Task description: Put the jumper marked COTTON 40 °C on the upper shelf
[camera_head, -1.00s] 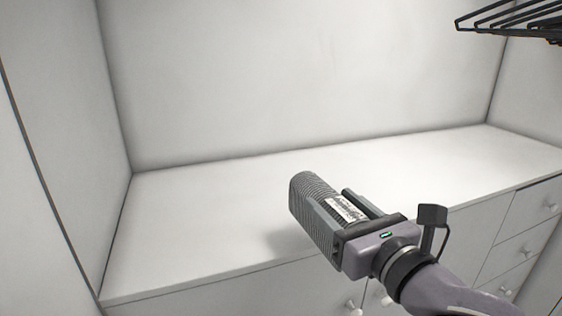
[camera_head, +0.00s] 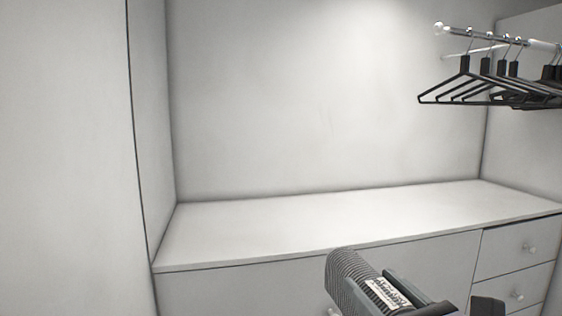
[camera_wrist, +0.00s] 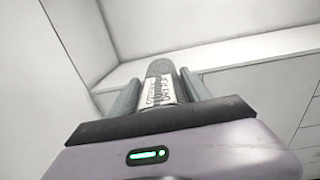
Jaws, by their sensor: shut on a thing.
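My gripper (camera_head: 385,290) is shut on a grey ribbed folded jumper (camera_head: 345,276). The jumper carries a white label with dark print, too small to read for certain. In the wrist view the jumper (camera_wrist: 160,68) stands between the two fingers, its label (camera_wrist: 158,90) facing the camera. In the head view the gripper is low at the bottom edge, in front of the white cabinet top (camera_head: 300,222). The lower part of the gripper and the arm are cut off by the frame. No upper shelf shows clearly in these views.
The cabinet top is bare, with white walls behind it and at the left. Drawers with round knobs (camera_head: 529,247) are at the right. Several black hangers (camera_head: 470,85) hang from a rail (camera_head: 490,38) at the upper right.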

